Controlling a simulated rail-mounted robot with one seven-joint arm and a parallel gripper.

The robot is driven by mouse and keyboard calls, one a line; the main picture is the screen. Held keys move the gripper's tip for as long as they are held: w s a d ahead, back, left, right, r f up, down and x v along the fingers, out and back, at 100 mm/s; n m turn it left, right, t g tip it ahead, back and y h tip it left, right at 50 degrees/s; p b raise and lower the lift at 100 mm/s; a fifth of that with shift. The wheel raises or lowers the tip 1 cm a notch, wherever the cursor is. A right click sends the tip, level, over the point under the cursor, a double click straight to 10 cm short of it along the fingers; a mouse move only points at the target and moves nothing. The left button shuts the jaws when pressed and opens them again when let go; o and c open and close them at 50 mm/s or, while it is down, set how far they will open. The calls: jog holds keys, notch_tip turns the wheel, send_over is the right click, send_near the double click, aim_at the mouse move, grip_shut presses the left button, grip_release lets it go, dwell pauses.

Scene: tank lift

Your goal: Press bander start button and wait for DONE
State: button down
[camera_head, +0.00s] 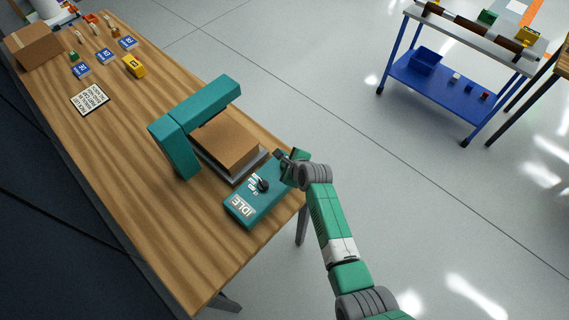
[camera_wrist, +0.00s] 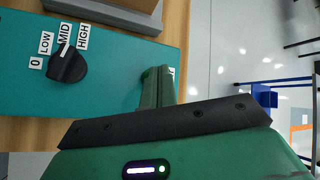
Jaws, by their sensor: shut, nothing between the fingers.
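The bander is a teal arch (camera_head: 190,115) on the wooden table, with a cardboard box (camera_head: 225,143) on its grey platform. Its teal control box (camera_head: 248,210) is at the table's edge, and its display (camera_head: 242,205) reads IDLE. A black knob (camera_head: 263,185) sits on it. In the wrist view the knob (camera_wrist: 68,66) has labels 0, LOW, MID and HIGH, and its white mark points near MID. My gripper (camera_head: 283,158) is shut and empty at the control box's far right end. In the wrist view its fingers (camera_wrist: 158,82) cover part of the panel. No start button is visible.
A blue-framed cart (camera_head: 455,90) is at the upper right. The floor between is clear.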

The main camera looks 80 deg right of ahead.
jog(key=shift+f+b, duration=0.5)
jog(key=shift+f, duration=0.45)
dwell(0.6)
jog(key=shift+a+r+p, duration=0.1)
jog(key=shift+r+p, duration=0.6)
jog(key=shift+p, duration=0.1)
jog(key=shift+s+a+r+p, duration=0.15)
jog(key=shift+s+r+p, duration=0.05)
jog(key=shift+r+p, duration=0.25)
jog(key=shift+r, duration=0.25)
notch_tip(320, 180, up, 6)
jog(key=p, duration=0.5)
jog(key=shift+w+f+p, duration=0.1)
jog(key=shift+f+p, duration=0.05)
jog(key=shift+p, duration=0.25)
